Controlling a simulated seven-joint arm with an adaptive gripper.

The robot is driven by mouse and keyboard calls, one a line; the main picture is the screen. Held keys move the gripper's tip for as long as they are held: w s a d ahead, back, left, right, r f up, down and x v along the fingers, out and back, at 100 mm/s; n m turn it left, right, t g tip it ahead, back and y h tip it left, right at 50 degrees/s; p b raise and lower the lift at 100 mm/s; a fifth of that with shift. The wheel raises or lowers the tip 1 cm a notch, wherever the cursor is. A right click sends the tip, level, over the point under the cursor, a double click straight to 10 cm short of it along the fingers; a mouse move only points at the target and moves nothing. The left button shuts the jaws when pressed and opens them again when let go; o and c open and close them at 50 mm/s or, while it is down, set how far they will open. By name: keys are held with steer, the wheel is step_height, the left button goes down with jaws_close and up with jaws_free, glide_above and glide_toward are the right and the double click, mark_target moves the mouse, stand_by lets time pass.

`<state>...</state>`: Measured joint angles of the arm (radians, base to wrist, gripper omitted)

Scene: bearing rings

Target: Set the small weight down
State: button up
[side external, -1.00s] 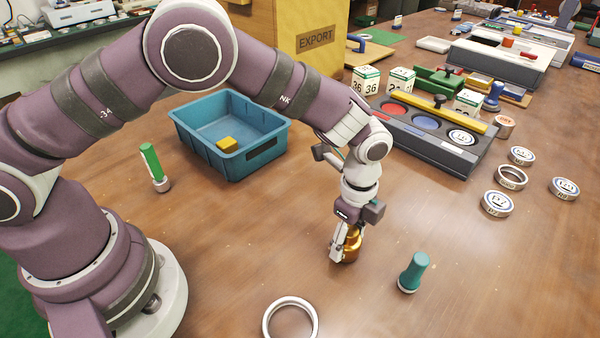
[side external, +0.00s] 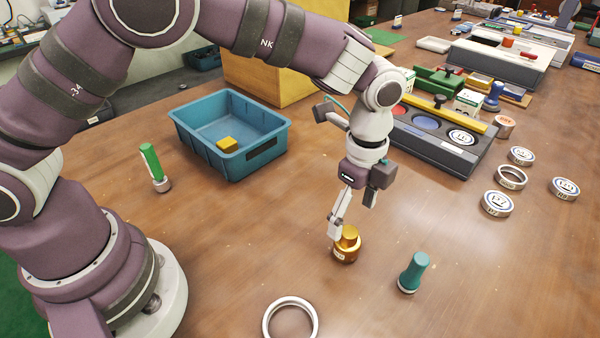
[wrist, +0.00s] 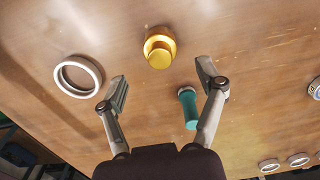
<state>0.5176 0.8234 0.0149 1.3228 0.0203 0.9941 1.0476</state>
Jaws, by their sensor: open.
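The small weight is a brass-coloured cylinder with a knob on top (side external: 346,243). It stands upright on the wooden table, and it also shows in the wrist view (wrist: 159,48). My gripper (side external: 345,220) is above the weight in the side view. In the wrist view my gripper (wrist: 162,90) has its two fingers spread wide with nothing between them, and the weight lies beyond the fingertips. A small label shows on the weight's lower side, too small to read.
A teal-handled stamp (side external: 413,272) stands right of the weight. A pale ring (side external: 290,320) lies at the front. A blue bin (side external: 232,135) holds a yellow block. A green-handled tool (side external: 154,166) stands at left. A grey tray (side external: 440,140) and several labelled rings are at right.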

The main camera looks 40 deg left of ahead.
mark_target(348, 230)
steer(key=s+a+r+n+t, duration=0.2)
steer(key=a+r+n, duration=0.45)
steer(key=r, duration=0.65)
steer(key=s+a+n+t, duration=0.3)
steer(key=s+a+n, duration=0.6)
steer(key=s+n, duration=0.1)
steer(key=shift+a+r+n+t, duration=0.25)
steer(key=shift+r+n+t, duration=0.05)
steer(key=shift+n, duration=0.45)
steer(key=shift+o, duration=0.4)
